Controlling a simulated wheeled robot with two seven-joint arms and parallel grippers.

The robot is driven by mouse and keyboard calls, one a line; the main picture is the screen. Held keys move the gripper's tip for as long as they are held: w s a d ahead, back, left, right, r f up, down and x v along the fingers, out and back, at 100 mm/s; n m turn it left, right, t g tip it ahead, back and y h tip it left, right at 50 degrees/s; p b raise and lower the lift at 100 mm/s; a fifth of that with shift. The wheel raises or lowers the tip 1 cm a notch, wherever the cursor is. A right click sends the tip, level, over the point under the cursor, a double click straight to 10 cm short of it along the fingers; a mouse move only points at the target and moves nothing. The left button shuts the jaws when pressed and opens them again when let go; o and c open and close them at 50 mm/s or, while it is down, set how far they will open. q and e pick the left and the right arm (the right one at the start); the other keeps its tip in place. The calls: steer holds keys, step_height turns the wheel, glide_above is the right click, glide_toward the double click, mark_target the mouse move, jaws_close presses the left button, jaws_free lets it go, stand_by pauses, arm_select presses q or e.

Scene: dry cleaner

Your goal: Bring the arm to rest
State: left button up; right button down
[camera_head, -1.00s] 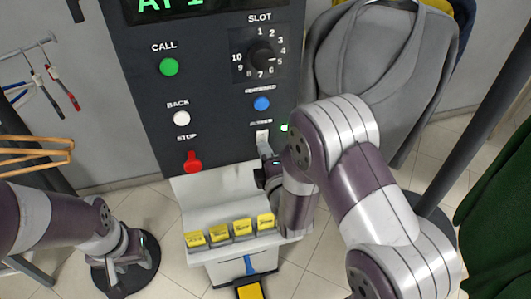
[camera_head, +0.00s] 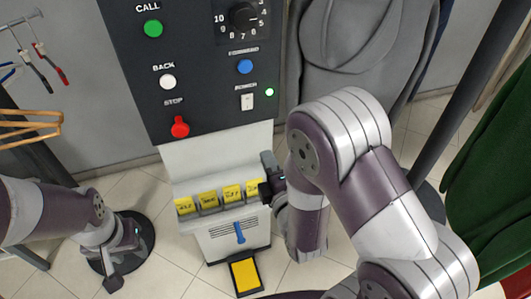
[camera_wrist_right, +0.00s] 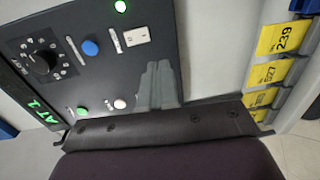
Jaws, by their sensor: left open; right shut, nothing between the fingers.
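My right arm reaches in from the right in the head view. Its gripper (camera_head: 268,180) is shut and empty, beside the right end of the panel's lower ledge. It is apart from the white power switch (camera_head: 247,101), which is clear of the fingers, with a lit green lamp (camera_head: 269,92) next to it. The switch also shows in the right wrist view (camera_wrist_right: 136,37). My left gripper (camera_head: 112,277) is open and empty, low at the left near the floor.
The dark control panel (camera_head: 200,75) carries a red stop button (camera_head: 180,127) and other buttons. Several yellow number tags (camera_head: 208,198) line the ledge below. A grey garment (camera_head: 355,65) hangs behind my right arm. A green garment (camera_head: 497,190) hangs at the right. A yellow pedal (camera_head: 245,275) lies on the floor.

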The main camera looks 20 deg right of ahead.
steer(key=shift+w, duration=0.15)
